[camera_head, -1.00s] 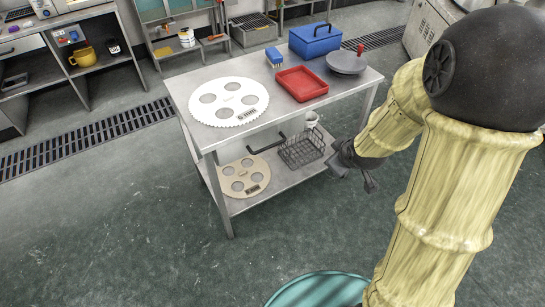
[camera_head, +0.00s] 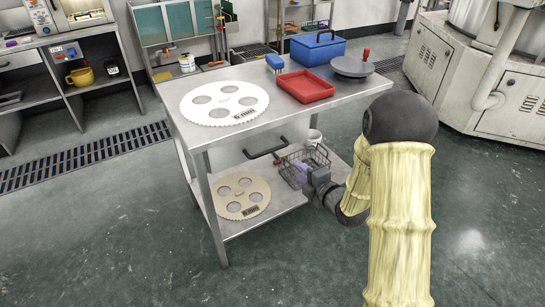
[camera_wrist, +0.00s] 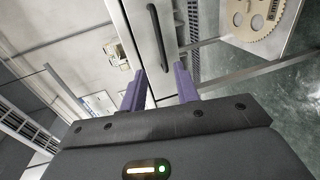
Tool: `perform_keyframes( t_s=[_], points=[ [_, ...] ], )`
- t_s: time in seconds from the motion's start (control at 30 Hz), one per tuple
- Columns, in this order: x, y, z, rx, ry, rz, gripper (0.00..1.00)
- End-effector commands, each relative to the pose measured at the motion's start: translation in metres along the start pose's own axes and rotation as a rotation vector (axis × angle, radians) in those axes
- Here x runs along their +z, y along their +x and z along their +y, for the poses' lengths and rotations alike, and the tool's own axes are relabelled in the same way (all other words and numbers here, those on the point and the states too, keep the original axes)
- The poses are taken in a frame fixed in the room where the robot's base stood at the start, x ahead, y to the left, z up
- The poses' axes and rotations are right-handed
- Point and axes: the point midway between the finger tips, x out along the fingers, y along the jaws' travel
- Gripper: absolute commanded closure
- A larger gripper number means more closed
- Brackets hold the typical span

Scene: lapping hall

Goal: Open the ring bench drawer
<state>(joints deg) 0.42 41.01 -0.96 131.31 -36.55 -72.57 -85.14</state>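The ring bench (camera_head: 262,128) is a steel table with a lower shelf. The black bar handle (camera_head: 265,153) of its drawer shows under the top. In the wrist view the handle (camera_wrist: 160,38) runs along a pale drawer front (camera_wrist: 140,22), which looks shut. My gripper (camera_head: 300,172) is to the right of the handle in the head view, by the wire basket. In the wrist view my gripper (camera_wrist: 160,70) has its two purple fingers apart, with the near end of the handle between or just beyond their tips. I see no grip on it; contact cannot be told.
A white toothed ring (camera_head: 224,103), a red tray (camera_head: 304,86), a blue box (camera_head: 317,48) and a round grey plate (camera_head: 353,67) are on the bench top. The lower shelf holds a tan ring (camera_head: 240,196) and a wire basket (camera_head: 290,172). The floor in front is clear.

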Motion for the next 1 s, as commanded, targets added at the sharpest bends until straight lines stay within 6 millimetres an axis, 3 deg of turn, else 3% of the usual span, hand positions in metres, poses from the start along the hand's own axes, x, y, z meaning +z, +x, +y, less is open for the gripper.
perform_keyframes(
  t_s=[0.37,1.0],
  points=[
    [0.0,0.008,0.001,-0.002,0.003,0.001,0.69],
    [-0.001,0.113,0.0,-0.001,0.004,0.001,0.69]
  ],
)
